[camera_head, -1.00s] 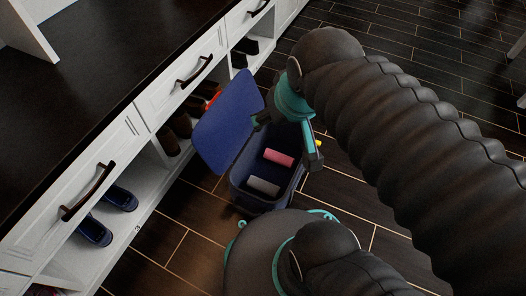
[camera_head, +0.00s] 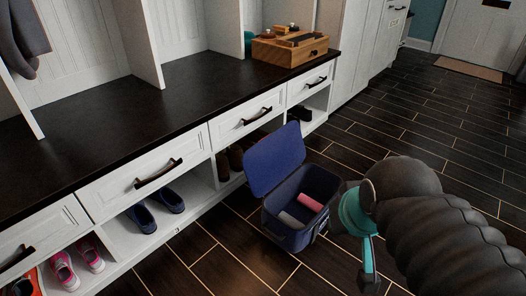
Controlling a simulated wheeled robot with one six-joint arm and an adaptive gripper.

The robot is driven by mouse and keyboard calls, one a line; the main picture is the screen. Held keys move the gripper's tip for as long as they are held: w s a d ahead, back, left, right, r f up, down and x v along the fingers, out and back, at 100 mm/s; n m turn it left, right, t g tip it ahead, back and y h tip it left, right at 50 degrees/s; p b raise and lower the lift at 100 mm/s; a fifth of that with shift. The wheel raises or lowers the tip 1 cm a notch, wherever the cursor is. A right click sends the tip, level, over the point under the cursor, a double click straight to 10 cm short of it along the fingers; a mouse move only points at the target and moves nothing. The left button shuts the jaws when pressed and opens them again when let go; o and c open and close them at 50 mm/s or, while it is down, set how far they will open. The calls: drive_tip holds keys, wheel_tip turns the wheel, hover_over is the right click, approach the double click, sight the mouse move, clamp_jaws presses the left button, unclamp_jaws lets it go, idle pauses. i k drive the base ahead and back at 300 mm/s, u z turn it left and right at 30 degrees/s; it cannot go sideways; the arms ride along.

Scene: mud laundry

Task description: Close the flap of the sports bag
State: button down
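The sports bag (camera_head: 291,238) is a dark blue box-shaped bag standing on the floor in front of the bench. Its flap (camera_head: 275,160) is open, raised steeply and tilted back toward the bench. Inside the bag lie a pink roll (camera_head: 310,202) and a grey-white roll (camera_head: 291,220). My gripper (camera_head: 353,250) is to the right of the bag, apart from the flap. Its fingers look spread with nothing between them. The arm partly hides the floor beyond it.
The white bench (camera_head: 145,182) with drawers and a dark top runs behind the bag, close to the flap. Blue shoes (camera_head: 157,214) and pink shoes (camera_head: 76,260) sit in its cubbies. A wooden box (camera_head: 290,48) stands on top. Floor (camera_head: 235,268) in front is clear.

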sight(267, 163)
drive_tip(key=u, duration=1.15)
drive_tip(key=i, duration=0.55)
drive_tip(key=z, duration=1.15)
drive_tip(key=i, duration=0.5)
